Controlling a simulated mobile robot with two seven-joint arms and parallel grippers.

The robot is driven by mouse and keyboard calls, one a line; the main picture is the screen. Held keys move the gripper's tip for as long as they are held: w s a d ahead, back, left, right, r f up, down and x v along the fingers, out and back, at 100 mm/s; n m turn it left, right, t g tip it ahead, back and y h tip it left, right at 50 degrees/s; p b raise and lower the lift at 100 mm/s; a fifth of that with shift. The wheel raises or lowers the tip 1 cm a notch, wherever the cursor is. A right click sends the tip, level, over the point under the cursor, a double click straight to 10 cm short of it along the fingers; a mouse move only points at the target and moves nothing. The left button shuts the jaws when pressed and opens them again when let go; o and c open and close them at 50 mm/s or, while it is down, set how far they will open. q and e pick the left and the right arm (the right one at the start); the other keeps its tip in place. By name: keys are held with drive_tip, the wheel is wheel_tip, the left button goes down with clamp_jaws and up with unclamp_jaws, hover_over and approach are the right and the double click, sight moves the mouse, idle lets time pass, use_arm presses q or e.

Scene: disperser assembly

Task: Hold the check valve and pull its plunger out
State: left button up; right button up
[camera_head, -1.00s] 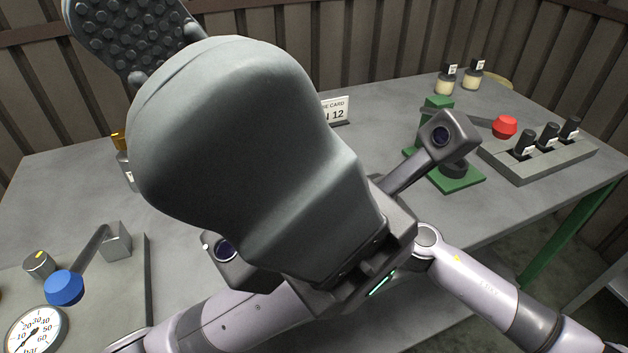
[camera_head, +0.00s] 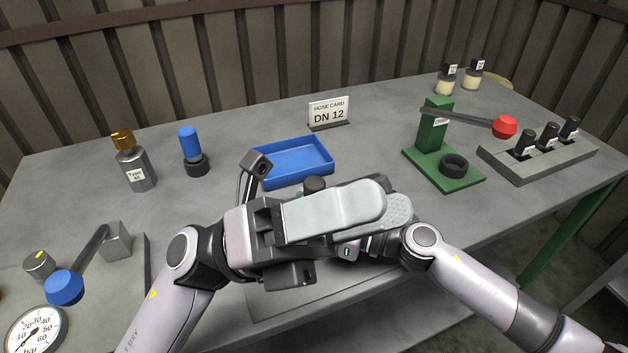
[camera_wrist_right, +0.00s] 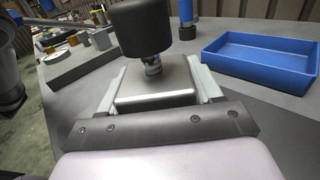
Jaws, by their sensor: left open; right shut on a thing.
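The check valve shows in the right wrist view as a silver block (camera_wrist_right: 155,88) with a narrow neck and a wide black knob (camera_wrist_right: 140,30) on top. The knob, seemingly its plunger end, also shows in the head view (camera_head: 315,184). My right gripper (camera_wrist_right: 156,74) is shut on the silver block, with one finger along each side. In the head view my left gripper (camera_head: 385,208) lies across the front of the table, its fingers pointing right and open. It covers my right gripper and most of the valve there. I see nothing held in it.
A blue tray (camera_head: 262,180) stands behind the grippers. A green press (camera_head: 435,150) and grey rack (camera_head: 540,165) stand right; a blue-knobbed lever (camera_head: 65,287) is front left.

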use_arm(q)
drive_tip(key=w+a+f+t+y, duration=0.3)
drive_tip(key=w+f+t+y, duration=0.2)
drive_tip(key=w+f+t, duration=0.35)
drive_tip(key=t+y, duration=0.5)
drive_tip(key=t, duration=0.2)
approach(314, 182)
drive_tip(key=shift+w+d+m, duration=0.3)
drive_tip(key=shift+w+d, duration=0.5)
drive_tip(key=shift+d, duration=0.25)
drive_tip(key=x, duration=0.7)
drive_tip(key=shift+w+d+f, duration=0.1)
drive_tip(key=shift+w, duration=0.05)
clamp_jaws()
drive_tip(key=shift+r+y, duration=0.3)
drive_tip(key=shift+r, duration=1.35)
unclamp_jaws()
drive_tip(key=shift+f, duration=0.1)
